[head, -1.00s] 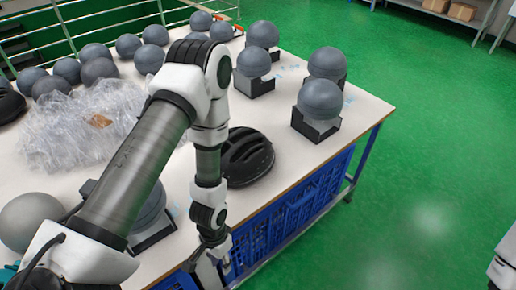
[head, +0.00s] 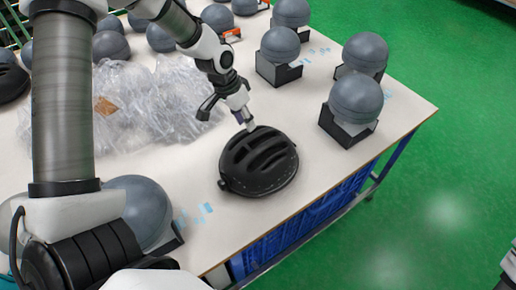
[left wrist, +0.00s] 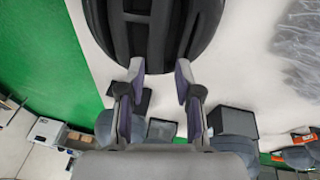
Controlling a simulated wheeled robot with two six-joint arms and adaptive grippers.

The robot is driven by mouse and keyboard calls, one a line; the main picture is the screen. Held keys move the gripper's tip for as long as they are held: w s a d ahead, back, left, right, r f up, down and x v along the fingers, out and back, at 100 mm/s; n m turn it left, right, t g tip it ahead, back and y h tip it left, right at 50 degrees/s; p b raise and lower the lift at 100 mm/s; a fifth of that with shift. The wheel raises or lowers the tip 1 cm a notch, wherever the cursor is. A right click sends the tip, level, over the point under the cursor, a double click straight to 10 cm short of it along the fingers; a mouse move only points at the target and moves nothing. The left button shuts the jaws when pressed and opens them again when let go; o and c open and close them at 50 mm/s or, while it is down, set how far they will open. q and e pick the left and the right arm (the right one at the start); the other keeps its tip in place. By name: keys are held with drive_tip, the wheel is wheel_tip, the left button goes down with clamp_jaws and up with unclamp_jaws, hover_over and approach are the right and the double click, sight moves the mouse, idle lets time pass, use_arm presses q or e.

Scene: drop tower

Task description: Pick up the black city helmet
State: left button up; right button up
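The black city helmet (head: 259,162) rests on the white table top, vents up, near the front edge. In the left wrist view the helmet (left wrist: 152,25) fills the top middle. My left gripper (head: 247,122) is at the helmet's far edge in the head view, pointing down toward it. In the left wrist view my left gripper (left wrist: 159,74) has its two fingers apart, with the tips close to the helmet's rim. I cannot tell whether they touch it. Nothing is held between them. Only a sliver of my right arm shows at the right edge; its gripper is out of sight.
Grey balls on black stands (head: 355,98) stand right of and behind the helmet. Another grey ball (head: 140,210) is at the front left. Crumpled clear plastic wrap (head: 150,110) lies left of the helmet. Blue crates (head: 300,225) are under the table. Bare table surrounds the helmet.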

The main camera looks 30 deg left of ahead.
sight(251, 137)
use_arm(q)
drive_tip(key=shift+d+f, duration=0.3)
drive_tip(key=shift+f, duration=0.05)
drive_tip(key=x, duration=0.6)
drive_tip(key=shift+s+a+f, duration=0.1)
drive_tip(key=shift+f, duration=0.35)
drive_tip(key=shift+s+r, duration=0.15)
drive_tip(key=shift+r, duration=0.05)
drive_tip(key=shift+c, duration=0.4)
clamp_jaws()
